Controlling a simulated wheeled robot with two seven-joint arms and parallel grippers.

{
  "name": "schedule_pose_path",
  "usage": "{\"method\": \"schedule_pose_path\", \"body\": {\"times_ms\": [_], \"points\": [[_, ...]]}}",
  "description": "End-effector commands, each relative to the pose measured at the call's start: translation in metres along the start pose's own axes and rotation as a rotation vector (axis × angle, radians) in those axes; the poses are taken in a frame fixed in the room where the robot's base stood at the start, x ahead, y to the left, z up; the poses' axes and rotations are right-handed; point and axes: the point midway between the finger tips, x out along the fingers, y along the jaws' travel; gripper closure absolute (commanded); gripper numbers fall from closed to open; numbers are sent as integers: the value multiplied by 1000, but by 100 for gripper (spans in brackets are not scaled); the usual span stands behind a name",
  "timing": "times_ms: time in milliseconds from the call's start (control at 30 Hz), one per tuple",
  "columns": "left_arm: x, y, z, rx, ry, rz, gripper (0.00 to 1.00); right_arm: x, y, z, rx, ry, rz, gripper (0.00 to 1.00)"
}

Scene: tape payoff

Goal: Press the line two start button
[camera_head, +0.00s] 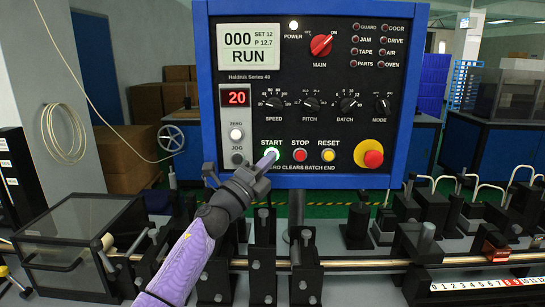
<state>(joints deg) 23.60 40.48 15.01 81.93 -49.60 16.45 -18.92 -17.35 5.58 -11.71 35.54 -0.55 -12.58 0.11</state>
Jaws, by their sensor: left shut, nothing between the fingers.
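A black control panel (318,115) with a blue frame stands in the middle. Contact with the button cannot be told for sure. The panel's screen (252,47) reads 000 and RUN. I see no legible "line two" label. My right gripper is not in view.
A large yellow-ringed red stop knob (371,156) sits at the panel's lower right. Below are dark machine blocks and a metal rod (350,264), with a white ruler (480,284) at right. A dark clear-sided box (78,250) stands at lower left.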

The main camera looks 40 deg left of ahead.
Motion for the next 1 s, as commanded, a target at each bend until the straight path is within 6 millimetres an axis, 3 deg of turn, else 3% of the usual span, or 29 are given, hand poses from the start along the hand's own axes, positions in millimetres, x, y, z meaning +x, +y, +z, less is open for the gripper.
{"method": "schedule_pose_path", "body": {"times_ms": [367,700,1000], "points": [[-6,-5,-4,0,1,0,100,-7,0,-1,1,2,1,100],[-37,-30,-27,-1,1,1,100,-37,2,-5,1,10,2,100],[-47,-34,-34,1,0,0,100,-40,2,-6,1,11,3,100]]}}
